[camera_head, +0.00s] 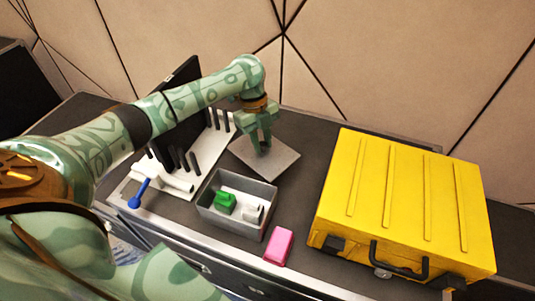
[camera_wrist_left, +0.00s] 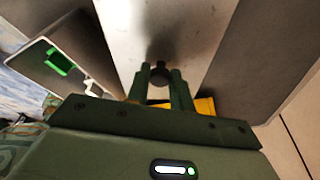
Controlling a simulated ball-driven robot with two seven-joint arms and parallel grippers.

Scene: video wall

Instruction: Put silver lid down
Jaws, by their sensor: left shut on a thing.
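The silver lid (camera_head: 279,160) is a flat grey plate behind the grey box (camera_head: 241,226). It lies on or just above the dark counter; I cannot tell which. My left gripper (camera_head: 262,143) points down at the lid's middle and is shut on its small dark knob. In the left wrist view the lid (camera_wrist_left: 205,22) fills the upper middle, and the gripper fingers (camera_wrist_left: 160,78) close around the knob (camera_wrist_left: 160,73). The open grey box holds a green block (camera_head: 225,202) and a white piece (camera_head: 252,212). My right gripper is not in view.
A yellow case (camera_head: 405,205) with a black handle stands at the right. A pink block (camera_head: 278,247) lies in front of the box. A white rack (camera_head: 208,150) with dark posts and a blue-ended tool (camera_head: 138,195) are at the left. Dark counter shows between lid and case.

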